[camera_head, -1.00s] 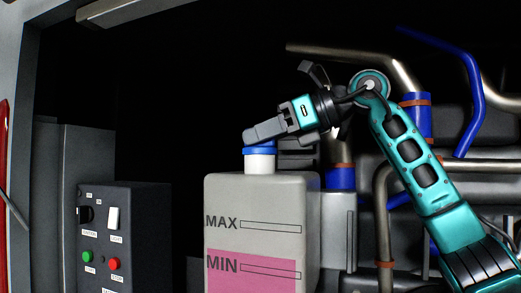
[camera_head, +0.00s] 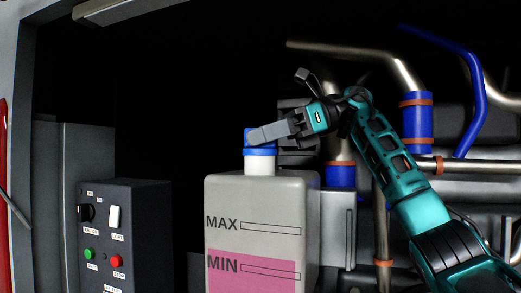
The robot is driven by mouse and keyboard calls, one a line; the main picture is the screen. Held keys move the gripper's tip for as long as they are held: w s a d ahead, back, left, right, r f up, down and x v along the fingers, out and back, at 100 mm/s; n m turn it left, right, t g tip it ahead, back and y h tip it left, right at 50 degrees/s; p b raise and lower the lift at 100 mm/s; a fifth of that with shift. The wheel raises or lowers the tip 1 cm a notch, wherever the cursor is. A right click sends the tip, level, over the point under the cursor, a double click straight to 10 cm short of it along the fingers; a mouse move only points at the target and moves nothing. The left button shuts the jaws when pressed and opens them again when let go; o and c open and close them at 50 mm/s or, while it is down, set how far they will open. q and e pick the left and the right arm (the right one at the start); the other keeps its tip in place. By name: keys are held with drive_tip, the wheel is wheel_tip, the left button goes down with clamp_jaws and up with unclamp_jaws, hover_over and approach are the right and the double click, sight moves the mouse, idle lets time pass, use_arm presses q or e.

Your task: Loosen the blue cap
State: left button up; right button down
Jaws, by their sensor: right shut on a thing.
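The blue cap (camera_head: 259,151) sits at the top of the white neck (camera_head: 260,166) of a grey tank (camera_head: 230,196) with MAX and MIN marks and pink fluid low inside. My right gripper (camera_head: 254,137) comes in from the right and is shut on the blue cap. Its grey fingers cover the middle of the cap, and blue shows above and below them. The cap looks upright on the neck; its thread is hidden. My left gripper is not in view.
A dark control box (camera_head: 140,225) with a white switch and green and red buttons stands at the left. Metal pipes (camera_head: 350,50) and blue hoses (camera_head: 417,120) run behind and beside my right arm. The space above the tank is dark and looks clear.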

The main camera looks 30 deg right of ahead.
idle(0.3)
drive_tip(key=shift+n+g+y, duration=0.4)
drive_tip(key=shift+n+g, duration=0.9)
drive_tip(key=shift+g, duration=0.3)
drive_tip(key=c, duration=0.9)
unclamp_jaws()
drive_tip(key=shift+o, duration=0.2)
drive_tip(key=o, duration=0.3)
drive_tip(key=shift+o, duration=0.2)
drive_tip(key=shift+c, duration=0.5)
